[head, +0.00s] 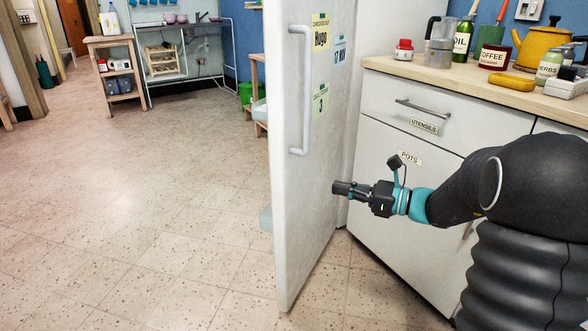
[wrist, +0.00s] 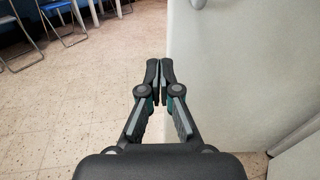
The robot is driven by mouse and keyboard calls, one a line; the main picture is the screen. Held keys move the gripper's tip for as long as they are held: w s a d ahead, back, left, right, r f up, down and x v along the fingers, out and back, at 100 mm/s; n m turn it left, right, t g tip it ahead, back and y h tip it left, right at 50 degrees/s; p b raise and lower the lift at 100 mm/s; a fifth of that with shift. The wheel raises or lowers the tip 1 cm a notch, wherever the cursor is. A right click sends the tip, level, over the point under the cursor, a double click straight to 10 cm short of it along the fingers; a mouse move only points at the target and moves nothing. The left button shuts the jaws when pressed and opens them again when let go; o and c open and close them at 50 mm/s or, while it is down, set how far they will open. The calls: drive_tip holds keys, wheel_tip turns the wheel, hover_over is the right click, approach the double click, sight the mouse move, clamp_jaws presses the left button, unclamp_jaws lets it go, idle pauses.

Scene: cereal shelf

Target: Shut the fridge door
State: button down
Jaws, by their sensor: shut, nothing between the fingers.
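The white fridge door (head: 300,215) stands open in the middle of the head view, with its outer face turned to the right. Its long grey handle (head: 305,90) is near the free edge, and paper notes are stuck beside it. My gripper (head: 338,187) is shut and empty, low in front of the outer face. In the wrist view, the closed fingertips (wrist: 159,68) are by the edge of the door (wrist: 235,85). I cannot tell whether they touch it.
A counter (head: 475,82) with jars, bottles and a yellow kettle (head: 538,48) stands right of the door, above white drawers (head: 400,200). The tiled floor (head: 140,200) to the left is clear. A wooden trolley (head: 115,70) stands farther back.

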approach(284, 170)
drive_tip(key=shift+m+t, duration=0.4)
drive_tip(key=x, duration=0.7)
drive_tip(key=shift+s+a+f, duration=0.1)
drive_tip(key=shift+s+a, duration=0.1)
